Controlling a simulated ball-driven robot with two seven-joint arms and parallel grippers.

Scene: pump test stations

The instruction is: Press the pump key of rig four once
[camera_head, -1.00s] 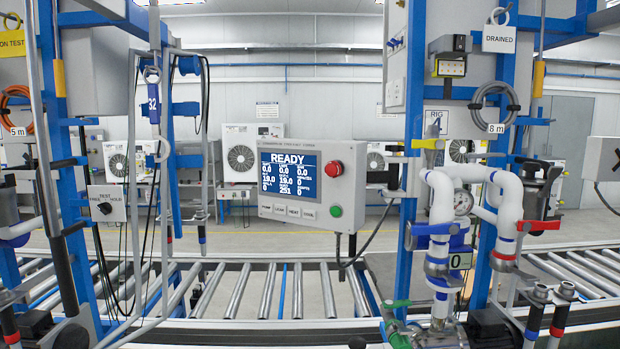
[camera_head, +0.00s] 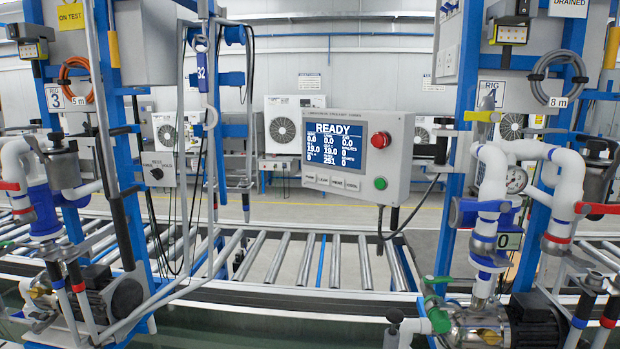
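The control panel (camera_head: 357,155) of the rig is a grey box in the middle, its blue screen (camera_head: 335,146) reading READY above rows of numbers. Below the screen is a row of small white keys; the leftmost key (camera_head: 309,179) seems to be labelled PUMP, but the print is tiny. A red button (camera_head: 380,140) and a green button (camera_head: 380,183) sit at the panel's right. The RIG 4 sign (camera_head: 489,95) hangs right of the panel, partly covered by a yellow valve handle. Neither of my grippers is in view.
Rig four's pump (camera_head: 480,325) and white pipes (camera_head: 492,175) stand at right. Rig three, with its sign (camera_head: 55,97) and pump (camera_head: 90,285), stands at left. A roller conveyor (camera_head: 320,262) runs below the panel. The space before the panel is clear.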

